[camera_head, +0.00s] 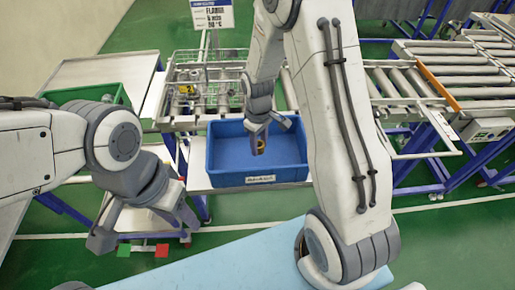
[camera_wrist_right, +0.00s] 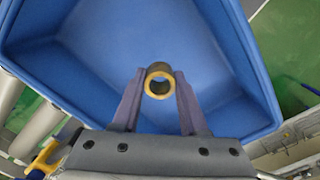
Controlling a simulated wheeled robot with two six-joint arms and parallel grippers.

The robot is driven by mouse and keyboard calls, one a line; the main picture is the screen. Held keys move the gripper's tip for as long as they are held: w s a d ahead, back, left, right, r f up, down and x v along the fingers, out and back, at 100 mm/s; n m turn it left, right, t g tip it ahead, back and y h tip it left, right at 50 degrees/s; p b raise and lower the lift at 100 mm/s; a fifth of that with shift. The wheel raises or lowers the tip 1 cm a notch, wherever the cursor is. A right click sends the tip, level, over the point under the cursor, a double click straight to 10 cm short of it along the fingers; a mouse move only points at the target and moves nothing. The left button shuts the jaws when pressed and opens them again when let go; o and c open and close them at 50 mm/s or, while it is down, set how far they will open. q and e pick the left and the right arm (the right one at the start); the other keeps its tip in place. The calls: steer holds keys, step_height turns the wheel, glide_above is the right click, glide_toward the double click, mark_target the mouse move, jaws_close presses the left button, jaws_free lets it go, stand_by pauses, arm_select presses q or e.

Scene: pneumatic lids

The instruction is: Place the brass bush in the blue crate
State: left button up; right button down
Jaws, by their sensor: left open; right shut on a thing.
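The blue crate (camera_head: 230,168) stands on a low bench in the middle of the head view. It looks empty inside, and its wide floor (camera_wrist_right: 100,40) fills much of the right wrist view. My right gripper (camera_head: 257,140) is over the crate, pointing down, shut on the brass bush (camera_head: 261,146). The right wrist view shows the bush (camera_wrist_right: 159,82) as a brass ring between the two fingertips, with the crate behind it. I cannot tell the exact height above the crate floor. My left gripper (camera_head: 145,239) is open and empty at the lower left, away from the crate.
A wire basket (camera_head: 205,85) with metal and brass parts stands on rollers behind the crate. A roller conveyor (camera_head: 400,85) runs to the right. A green crate (camera_head: 88,95) is at the left. A light blue surface (camera_head: 230,262) lies in front.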

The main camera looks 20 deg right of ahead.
mark_target(257, 158)
steer(key=shift+w+a+f, duration=0.25)
steer(key=shift+w+f, duration=0.15)
step_height(257, 158, down, 3)
steer(key=shift+d+f+p, duration=0.1)
steer(key=shift+p, duration=0.65)
steer(key=shift+f, duration=0.25)
steer(key=shift+f, duration=0.2)
steer(key=shift+c, duration=2.2)
jaws_free()
